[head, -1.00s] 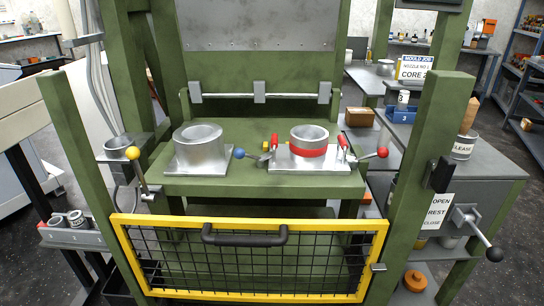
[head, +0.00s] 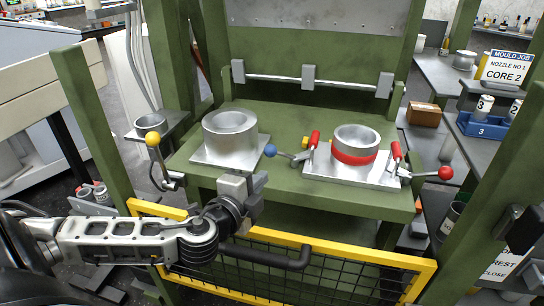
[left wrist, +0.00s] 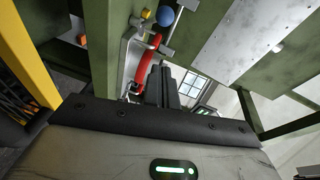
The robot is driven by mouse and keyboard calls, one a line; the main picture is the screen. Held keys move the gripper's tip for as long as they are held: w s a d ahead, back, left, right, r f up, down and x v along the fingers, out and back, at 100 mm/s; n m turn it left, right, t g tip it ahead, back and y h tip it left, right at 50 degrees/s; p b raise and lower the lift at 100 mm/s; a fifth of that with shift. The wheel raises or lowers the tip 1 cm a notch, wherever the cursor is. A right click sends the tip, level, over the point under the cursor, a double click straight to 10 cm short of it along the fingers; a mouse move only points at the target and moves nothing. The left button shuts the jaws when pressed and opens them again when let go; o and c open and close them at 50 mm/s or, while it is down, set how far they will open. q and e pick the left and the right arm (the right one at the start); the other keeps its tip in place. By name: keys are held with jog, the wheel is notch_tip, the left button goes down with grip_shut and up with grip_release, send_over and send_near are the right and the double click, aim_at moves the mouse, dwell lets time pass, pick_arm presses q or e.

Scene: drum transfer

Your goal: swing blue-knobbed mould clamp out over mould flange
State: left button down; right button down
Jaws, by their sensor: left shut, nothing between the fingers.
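The blue-knobbed clamp's blue knob (head: 270,150) points left from the near-left side of the mould flange (head: 378,178), a bright square plate on the green press table. The red-banded mould (head: 354,158) stands on that flange. My right gripper is out of view.
A yellow-framed mesh gate (head: 350,255) with a black handle (head: 262,258) lies across the front, behind my left forearm. A plain metal cylinder (head: 230,140) stands left of the blue knob. A red-knobbed clamp (head: 445,173) juts right. A yellow-knobbed lever (head: 153,140) stands left.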

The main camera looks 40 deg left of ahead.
pick_arm(q)
jog(key=shift+w+a+f+p, duration=0.1)
jog(key=shift+w+a+f, duration=0.2)
jog(key=shift+w+a, duration=0.85)
jog(key=shift+w+a+f+p, duration=0.1)
jog(key=shift+w+a+f, duration=0.2)
jog(key=shift+w, duration=1.75)
jog(key=shift+w+a+f+p, duration=0.1)
jog(key=shift+w+a+f, duration=0.4)
jog(key=shift+w, duration=1.1)
jog(key=shift+a+r, duration=0.1)
jog(key=shift+r, duration=0.05)
